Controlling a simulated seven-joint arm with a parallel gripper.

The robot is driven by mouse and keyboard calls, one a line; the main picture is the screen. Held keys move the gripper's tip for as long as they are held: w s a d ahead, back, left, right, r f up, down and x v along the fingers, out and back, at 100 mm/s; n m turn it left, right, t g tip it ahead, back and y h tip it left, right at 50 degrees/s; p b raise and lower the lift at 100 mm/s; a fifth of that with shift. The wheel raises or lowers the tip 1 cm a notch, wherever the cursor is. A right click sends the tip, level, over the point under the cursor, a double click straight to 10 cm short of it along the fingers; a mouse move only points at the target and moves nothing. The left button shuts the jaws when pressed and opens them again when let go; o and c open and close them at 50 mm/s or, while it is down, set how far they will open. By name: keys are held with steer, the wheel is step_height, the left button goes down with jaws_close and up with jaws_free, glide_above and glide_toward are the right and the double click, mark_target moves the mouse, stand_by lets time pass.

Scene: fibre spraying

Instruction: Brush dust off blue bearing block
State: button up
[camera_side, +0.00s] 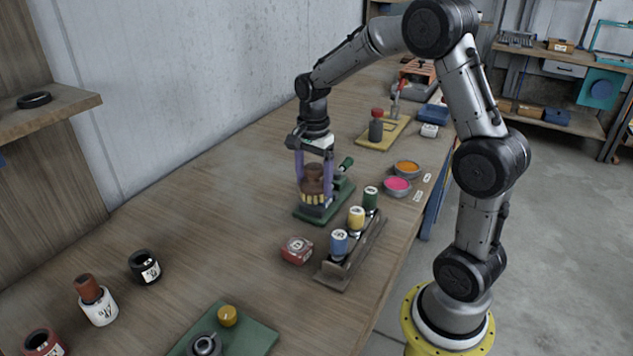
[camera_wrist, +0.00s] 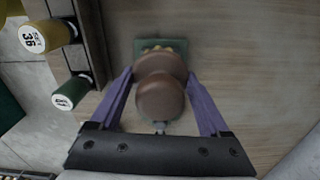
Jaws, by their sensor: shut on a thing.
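A brush with a rounded brown handle and tan bristles (camera_side: 312,182) stands on a green base (camera_side: 342,198) on the bench. My gripper (camera_side: 314,193) points straight down with its purple fingers on both sides of the brush, shut on it. In the wrist view the brown handle (camera_wrist: 160,97) sits between the fingers (camera_wrist: 160,76), with the green base partly hidden beyond it.
A rack (camera_side: 350,262) with blue, yellow and green spools stands close in front, beside a red tin (camera_side: 297,250). A yellow board (camera_side: 383,133) and blue tray (camera_side: 433,114) are farther back.

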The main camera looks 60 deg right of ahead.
mark_target(314, 166)
steer(key=shift+r, duration=3.3)
steer(key=shift+f, duration=0.15)
steer(key=shift+f, duration=3.35)
steer(key=shift+w+d+f, duration=0.1)
steer(key=shift+d+f, duration=0.4)
steer(key=shift+f, duration=0.1)
steer(key=shift+d, duration=2.3)
steer(key=shift+a, duration=2.75)
steer(key=shift+r, duration=4.05)
